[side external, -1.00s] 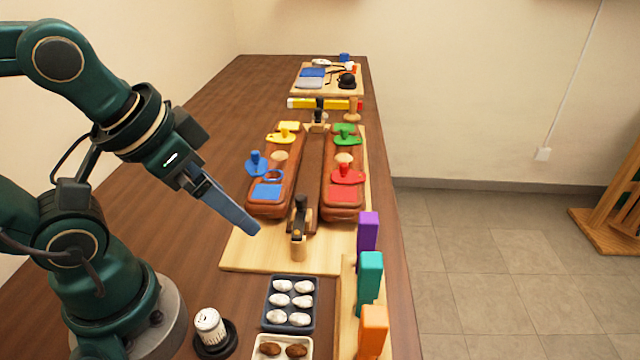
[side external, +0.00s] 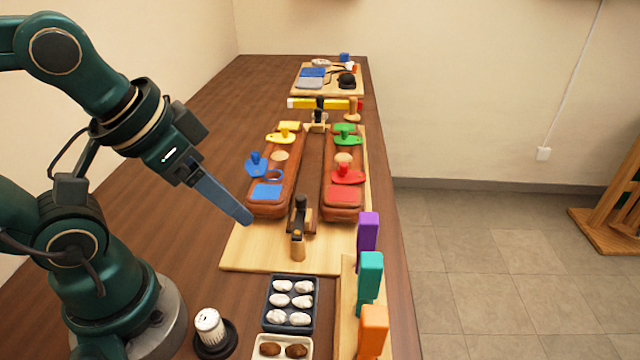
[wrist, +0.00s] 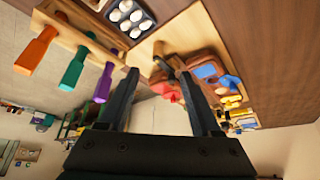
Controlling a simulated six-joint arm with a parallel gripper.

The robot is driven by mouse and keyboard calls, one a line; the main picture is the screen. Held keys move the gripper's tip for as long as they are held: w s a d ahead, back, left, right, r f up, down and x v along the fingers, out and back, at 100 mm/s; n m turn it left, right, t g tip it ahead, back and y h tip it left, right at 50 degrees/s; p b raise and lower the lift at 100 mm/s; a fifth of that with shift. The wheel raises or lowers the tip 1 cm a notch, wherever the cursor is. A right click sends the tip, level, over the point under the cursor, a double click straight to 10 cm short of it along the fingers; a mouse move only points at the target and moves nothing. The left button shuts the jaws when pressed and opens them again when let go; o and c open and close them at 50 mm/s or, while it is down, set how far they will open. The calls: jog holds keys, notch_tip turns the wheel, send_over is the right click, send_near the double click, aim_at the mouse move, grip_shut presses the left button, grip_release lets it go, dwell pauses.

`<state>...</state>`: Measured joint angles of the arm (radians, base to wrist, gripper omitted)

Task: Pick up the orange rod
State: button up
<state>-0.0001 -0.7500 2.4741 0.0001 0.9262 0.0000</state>
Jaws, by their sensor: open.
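The orange rod (side external: 373,330) stands upright at the near end of a wooden rack, at the bottom right of the side view. In the wrist view the orange rod (wrist: 36,49) is at the upper left, outside the jaws. My gripper (side external: 250,222) hangs over the left part of the board, to the left of and beyond the orange rod, well apart from it. In the wrist view my gripper (wrist: 160,100) has its two fingers spread with nothing held between them.
A teal rod (side external: 370,275) and a purple rod (side external: 368,235) stand in the same rack (side external: 346,300). A tray of white pieces (side external: 290,302) lies left of the rack. A clamp (side external: 299,230) stands on the board beside my gripper. The table left of the board is clear.

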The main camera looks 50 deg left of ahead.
notch_tip(320, 180, up, 4)
jog(key=r, duration=0.1)
jog(key=m+g, duration=0.5)
jog(key=m, duration=0.4)
send_over(371, 337)
jog(key=w+a, duration=0.2)
jog(key=shift+s+d, duration=0.25)
jog(key=shift+s+d+f+g, duration=0.3)
jog(key=shift+d+f, duration=0.1)
jog(key=shift+d, duration=0.15)
jog(key=shift+a+f, duration=0.1)
jog(key=shift+f, duration=5.4)
grip_shut()
